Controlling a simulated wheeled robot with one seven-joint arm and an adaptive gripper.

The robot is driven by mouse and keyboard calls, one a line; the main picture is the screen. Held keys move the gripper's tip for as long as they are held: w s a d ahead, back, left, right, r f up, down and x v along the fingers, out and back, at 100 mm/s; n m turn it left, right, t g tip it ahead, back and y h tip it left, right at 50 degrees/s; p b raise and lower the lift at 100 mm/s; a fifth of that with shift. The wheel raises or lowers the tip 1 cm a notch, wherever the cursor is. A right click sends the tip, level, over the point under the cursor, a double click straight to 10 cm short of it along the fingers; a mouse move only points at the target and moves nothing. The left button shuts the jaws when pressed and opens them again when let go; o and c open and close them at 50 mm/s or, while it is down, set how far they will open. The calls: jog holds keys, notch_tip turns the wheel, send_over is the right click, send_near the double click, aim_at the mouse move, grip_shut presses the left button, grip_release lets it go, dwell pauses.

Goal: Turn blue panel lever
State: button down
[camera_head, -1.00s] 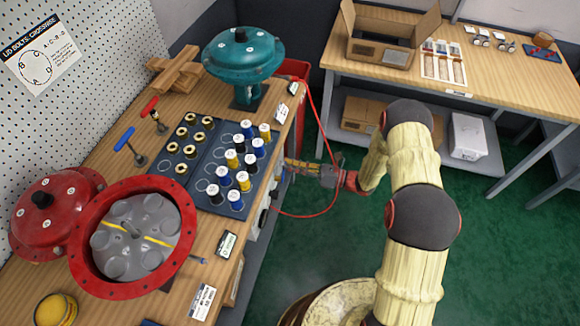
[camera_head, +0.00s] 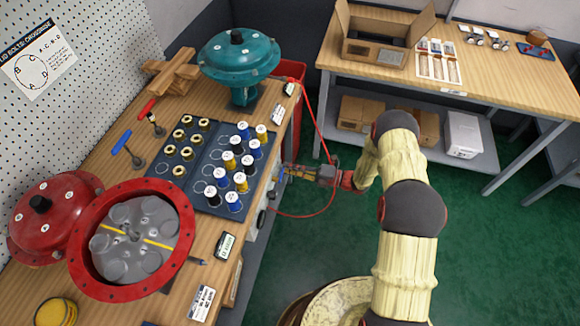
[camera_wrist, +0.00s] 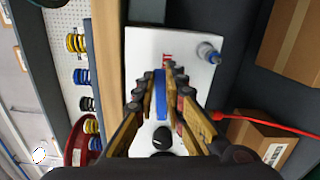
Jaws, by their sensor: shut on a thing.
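The blue panel lever (camera_wrist: 161,95) shows in the wrist view as a long blue bar in front of a white panel (camera_wrist: 190,62). My gripper (camera_wrist: 162,82) has one finger on each side of the lever and is shut on it. In the head view my gripper (camera_head: 287,171) is at the front face of the workbench, just below the tray of spools. The lever is mostly hidden there behind the fingers. A black knob (camera_wrist: 162,138) sits on the panel near the lever, and a blue-tipped fitting (camera_wrist: 208,53) is at the panel's far corner.
A red hose (camera_head: 312,215) loops beside my wrist. The tray of spools (camera_head: 205,155) lies on the bench above the panel. A teal actuator (camera_head: 240,57) and an open red housing (camera_head: 133,240) stand on the bench.

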jog(key=shift+w+f+m, duration=0.1)
jog(key=shift+f+m, duration=0.3)
jog(key=shift+m, duration=0.4)
jog(key=c, duration=1.9)
grip_release()
jog(key=shift+o, duration=0.3)
jog(key=shift+f, duration=0.1)
jog(key=shift+d, duration=0.1)
jog(key=v, duration=1.2)
